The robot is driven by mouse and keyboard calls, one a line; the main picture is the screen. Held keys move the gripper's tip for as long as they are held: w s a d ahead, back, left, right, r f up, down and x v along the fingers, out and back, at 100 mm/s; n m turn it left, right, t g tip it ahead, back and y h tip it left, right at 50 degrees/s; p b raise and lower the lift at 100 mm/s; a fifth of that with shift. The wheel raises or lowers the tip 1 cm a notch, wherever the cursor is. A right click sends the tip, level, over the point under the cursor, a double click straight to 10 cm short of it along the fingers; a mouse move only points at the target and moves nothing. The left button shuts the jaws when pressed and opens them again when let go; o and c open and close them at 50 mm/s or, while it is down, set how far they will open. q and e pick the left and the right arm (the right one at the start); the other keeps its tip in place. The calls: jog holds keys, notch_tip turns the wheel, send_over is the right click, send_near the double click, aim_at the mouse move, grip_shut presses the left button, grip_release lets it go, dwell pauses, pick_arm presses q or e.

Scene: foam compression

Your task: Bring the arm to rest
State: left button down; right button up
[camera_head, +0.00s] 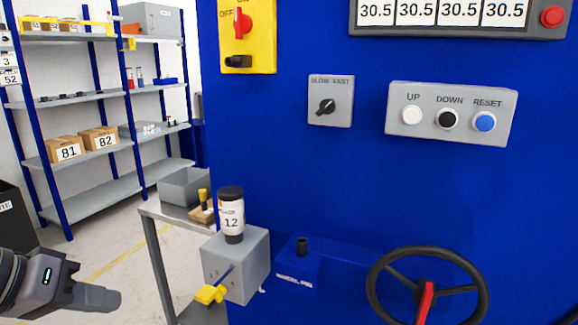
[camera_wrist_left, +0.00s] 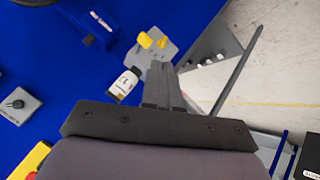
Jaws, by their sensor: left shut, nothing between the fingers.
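My left gripper (camera_head: 103,298) comes in at the lower left of the head view, pointing right. Its fingers are shut with nothing between them. In the left wrist view the closed fingers (camera_wrist_left: 157,68) point up the picture over the side of the blue machine. The gripper is apart from the machine and its controls. My right gripper is not in view.
The blue machine (camera_head: 290,180) fills the right, with a button panel (camera_head: 452,113), a black handwheel (camera_head: 428,250) and a grey block (camera_head: 236,262) under a bottle (camera_head: 231,212). A grey side table (camera_head: 165,212) stands beside it. Shelves (camera_head: 95,165) stand behind; floor between is clear.

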pick_arm(q)
jog(key=d+n+t+h+p, duration=0.2)
jog(key=d+n+h, duration=1)
jog(key=n, duration=0.9)
jog(key=a+f+n+t+y+p, duration=0.15)
jog(key=f+n+y, duration=0.3)
jog(key=n, duration=0.65)
jog(key=a+f+n+t+y, duration=0.2)
jog(key=f+n+t+y, duration=0.3)
jog(key=n, duration=0.7)
jog(key=a+f+n+t+y, duration=0.1)
jog(key=a+f+n+y, duration=0.15)
jog(key=f+n, duration=0.6)
jog(key=s+f+n+g+y+p, duration=0.1)
jog(key=s+f+n+g+y, duration=0.2)
jog(key=s+f+n+g, duration=0.3)
jog(key=s+f+n, duration=0.5)
jog(key=f+n, duration=0.1)
jog(key=n, duration=0.4)
jog(key=shift+s+d+y, duration=0.25)
jog(key=shift+y, duration=0.15)
